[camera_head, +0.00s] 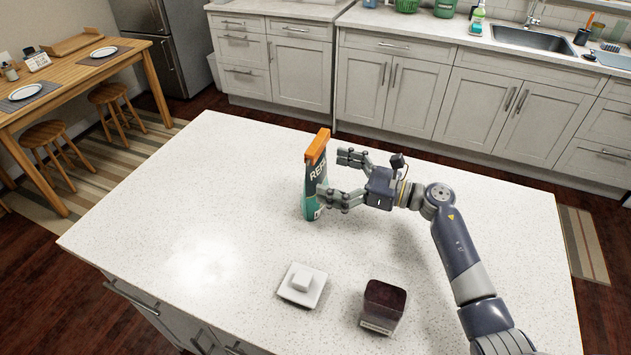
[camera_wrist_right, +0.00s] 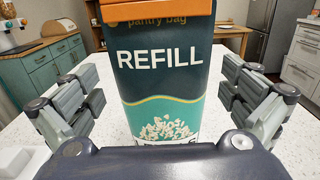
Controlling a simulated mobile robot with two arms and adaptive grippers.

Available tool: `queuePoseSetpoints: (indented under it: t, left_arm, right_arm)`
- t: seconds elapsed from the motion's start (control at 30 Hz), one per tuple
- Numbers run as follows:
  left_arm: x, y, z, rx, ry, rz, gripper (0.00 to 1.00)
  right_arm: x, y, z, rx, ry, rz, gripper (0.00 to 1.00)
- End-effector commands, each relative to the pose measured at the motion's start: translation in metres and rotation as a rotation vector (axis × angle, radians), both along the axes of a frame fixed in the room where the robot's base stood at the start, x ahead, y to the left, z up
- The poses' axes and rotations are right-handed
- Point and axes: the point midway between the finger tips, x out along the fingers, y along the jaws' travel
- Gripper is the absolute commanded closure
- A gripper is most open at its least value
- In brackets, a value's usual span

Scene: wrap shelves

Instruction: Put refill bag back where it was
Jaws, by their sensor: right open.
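The refill bag (camera_head: 312,177) stands upright on the white speckled island counter, dark teal and green with an orange top. It fills the middle of the right wrist view (camera_wrist_right: 163,85), its REFILL label facing the camera. My right gripper (camera_head: 332,178) is open, coming from the right, with its fingers beside the bag. In the right wrist view the fingers are spread on both sides of the bag, with gaps visible. The bag's bottom is hidden in the wrist view by my gripper's body. My left gripper does not show.
A white square lidded piece (camera_head: 302,285) and a dark-filled clear container (camera_head: 383,306) with a label stand near the counter's front. The left part of the island counter (camera_head: 190,210) is bare. A wooden table with stools is at far left, cabinets and a sink behind.

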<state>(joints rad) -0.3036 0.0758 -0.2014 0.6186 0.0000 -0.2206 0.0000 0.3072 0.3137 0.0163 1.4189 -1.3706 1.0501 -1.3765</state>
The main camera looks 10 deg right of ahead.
Motion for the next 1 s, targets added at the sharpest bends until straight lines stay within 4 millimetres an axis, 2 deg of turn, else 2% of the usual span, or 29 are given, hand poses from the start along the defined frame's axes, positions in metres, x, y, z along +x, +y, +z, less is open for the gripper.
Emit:
queuePoseSetpoints:
  t: [0.03, 0.23, 0.53, 0.57, 0.87, 0.9, 1.0]
  left_arm:
    - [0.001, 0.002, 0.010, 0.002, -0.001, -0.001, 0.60]
    - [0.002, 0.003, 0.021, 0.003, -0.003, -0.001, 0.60]
    - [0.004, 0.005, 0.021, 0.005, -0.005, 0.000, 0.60]
    - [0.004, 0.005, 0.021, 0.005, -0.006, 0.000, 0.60]
    - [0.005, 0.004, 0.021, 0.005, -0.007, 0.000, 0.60]
    - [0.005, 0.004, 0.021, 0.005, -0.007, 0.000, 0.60]
    - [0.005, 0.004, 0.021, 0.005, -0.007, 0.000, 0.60]
  right_arm:
    - [0.005, 0.007, 0.005, 0.005, 0.000, 0.000, 0.00]
    - [0.019, 0.026, 0.001, 0.003, -0.001, 0.000, 0.00]
    - [0.022, 0.031, -0.003, -0.001, -0.001, 0.000, 0.00]
    - [0.022, 0.031, -0.002, -0.001, -0.001, 0.000, 0.02]
    - [0.022, 0.031, -0.002, -0.001, -0.001, 0.000, 0.70]
    - [0.022, 0.031, 0.000, 0.002, -0.004, 0.000, 0.74]
    - [0.022, 0.031, 0.000, 0.002, -0.004, 0.000, 0.74]
